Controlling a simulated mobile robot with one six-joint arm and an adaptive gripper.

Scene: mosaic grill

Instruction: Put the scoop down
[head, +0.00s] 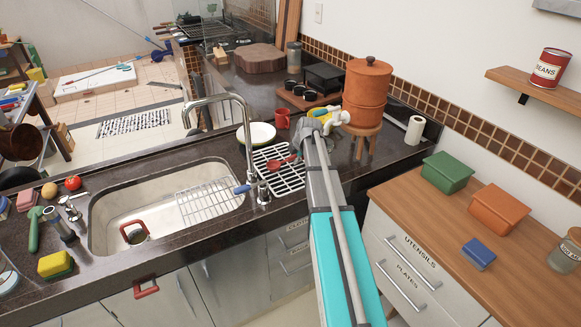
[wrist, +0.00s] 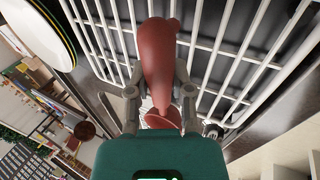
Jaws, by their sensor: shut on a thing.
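The scoop (wrist: 160,62) is reddish-brown with a rounded, tapering handle. In the wrist view it lies between the two grey fingers of my gripper (wrist: 160,92), which is shut on it. The far end of the scoop is partly hidden behind my gripper. White wire bars of the dish rack (wrist: 230,48) show behind the scoop. In the head view my gripper (head: 304,146) is over the rack (head: 288,180) beside the sink, and the red scoop (head: 282,162) shows at the rack. I cannot tell whether the scoop touches the bars.
The sink (head: 120,205) and tap (head: 245,130) are left of the rack. A white bowl (head: 257,134) and red mug (head: 282,120) stand behind it. A terracotta pot (head: 367,85) on a stool stands to the right. Dark counter is free right of my arm.

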